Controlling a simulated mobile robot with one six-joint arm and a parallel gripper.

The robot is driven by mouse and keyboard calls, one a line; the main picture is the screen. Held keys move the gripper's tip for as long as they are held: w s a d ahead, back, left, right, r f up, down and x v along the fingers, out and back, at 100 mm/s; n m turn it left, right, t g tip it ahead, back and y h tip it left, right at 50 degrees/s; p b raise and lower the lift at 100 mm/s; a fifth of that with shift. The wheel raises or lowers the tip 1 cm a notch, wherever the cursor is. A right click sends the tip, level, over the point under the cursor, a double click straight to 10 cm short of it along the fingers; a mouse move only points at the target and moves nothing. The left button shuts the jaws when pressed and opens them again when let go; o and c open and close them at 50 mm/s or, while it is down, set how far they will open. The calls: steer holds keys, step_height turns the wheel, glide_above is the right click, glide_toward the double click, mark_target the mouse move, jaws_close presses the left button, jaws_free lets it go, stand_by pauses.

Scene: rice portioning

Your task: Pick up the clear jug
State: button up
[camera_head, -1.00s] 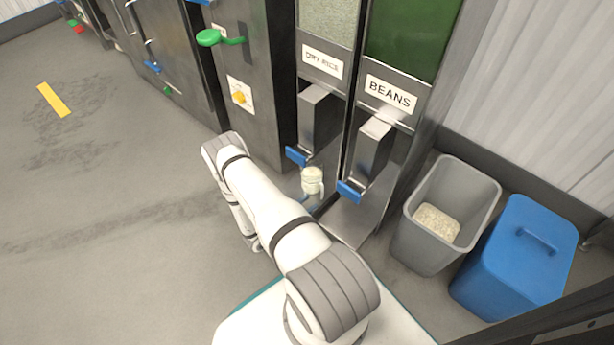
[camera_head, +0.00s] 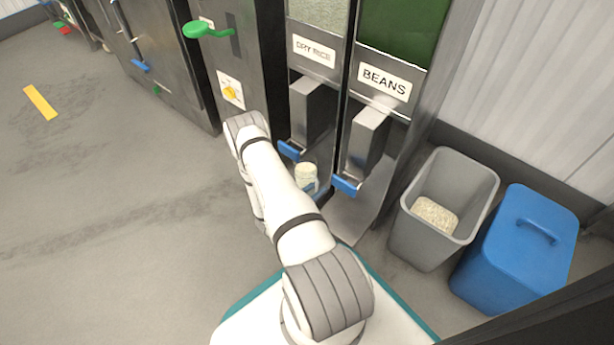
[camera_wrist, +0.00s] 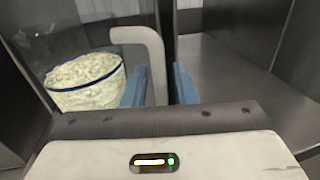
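The clear jug (camera_head: 306,181) stands under the dry rice dispenser and holds pale rice. In the wrist view the jug (camera_wrist: 86,97) is at the left, with a dark blue rim and rice heaped to the top. Its pale, angular handle (camera_wrist: 153,55) reaches right and down between the two blue fingers of my gripper (camera_wrist: 160,88). The fingers are apart, and a gap shows between the handle and the right finger. Whether the left finger touches the handle I cannot tell.
Blue levers of the dry rice (camera_head: 290,150) and beans (camera_head: 345,186) dispensers are close to the jug. A grey bin (camera_head: 405,235) with rice inside and a blue lidded bin (camera_head: 515,260) stand at the right. The floor at the left is clear.

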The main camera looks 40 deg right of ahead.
jaws_close()
steer(key=shift+r, duration=0.15)
stand_by(0.4)
